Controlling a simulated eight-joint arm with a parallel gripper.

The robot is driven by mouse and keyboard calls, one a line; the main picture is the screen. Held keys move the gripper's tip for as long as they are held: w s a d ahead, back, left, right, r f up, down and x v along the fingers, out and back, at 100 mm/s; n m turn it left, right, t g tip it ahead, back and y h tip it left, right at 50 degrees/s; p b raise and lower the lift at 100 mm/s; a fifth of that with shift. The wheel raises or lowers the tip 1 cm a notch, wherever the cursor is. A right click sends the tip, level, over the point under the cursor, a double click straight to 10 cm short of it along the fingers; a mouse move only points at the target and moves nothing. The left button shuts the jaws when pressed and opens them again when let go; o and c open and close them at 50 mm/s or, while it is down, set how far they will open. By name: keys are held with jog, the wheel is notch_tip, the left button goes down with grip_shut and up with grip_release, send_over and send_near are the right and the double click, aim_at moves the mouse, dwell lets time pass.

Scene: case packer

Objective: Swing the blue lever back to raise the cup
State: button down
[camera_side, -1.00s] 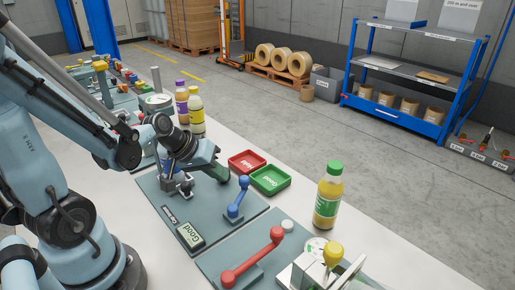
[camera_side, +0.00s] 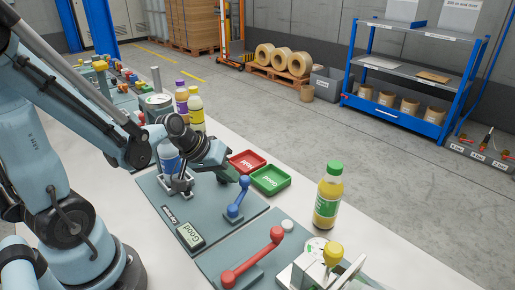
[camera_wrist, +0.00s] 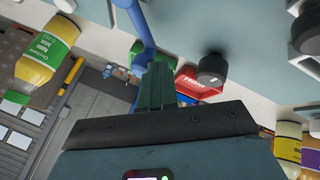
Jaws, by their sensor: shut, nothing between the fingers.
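The blue lever (camera_side: 236,206) stands tilted on the grey-green board, its round knob upper right. Part of a blue bar, probably this lever, shows at the top of the wrist view (camera_wrist: 143,30). The blue cup (camera_side: 169,155) sits in a metal holder on the same board, partly behind my arm. My gripper (camera_side: 228,173) is shut and empty, a little up and left of the lever knob in the side view. Its closed dark green fingers (camera_wrist: 155,82) point towards the blue bar in the wrist view; I cannot tell whether they touch it.
A red tray (camera_side: 233,165) and a green tray (camera_side: 257,187) lie just beyond the lever. A green-capped bottle (camera_side: 328,195) stands at right. A red lever (camera_side: 253,258) is on the nearer board. A display (camera_side: 190,236) reads "Good".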

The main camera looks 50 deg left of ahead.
jog(key=shift+w+d, duration=0.1)
jog(key=shift+w, duration=0.05)
jog(key=shift+w+d+m+g+h, duration=0.4)
jog(key=shift+m+h, duration=0.2)
jog(key=shift+m, duration=0.45)
jog(key=shift+w+d+m+g+h, duration=0.3)
jog(key=shift+w+d+m+h, duration=0.25)
jog(key=shift+m, duration=0.5)
jog(key=shift+w+d, duration=0.1)
jog(key=shift+d, duration=0.2)
jog(key=v, duration=1.2)
jog(key=m+t+y, duration=0.2)
jog(key=y, duration=0.2)
send_near(248, 178)
jog(key=shift+s+d+r, duration=0.65)
jog(key=shift+r, duration=0.2)
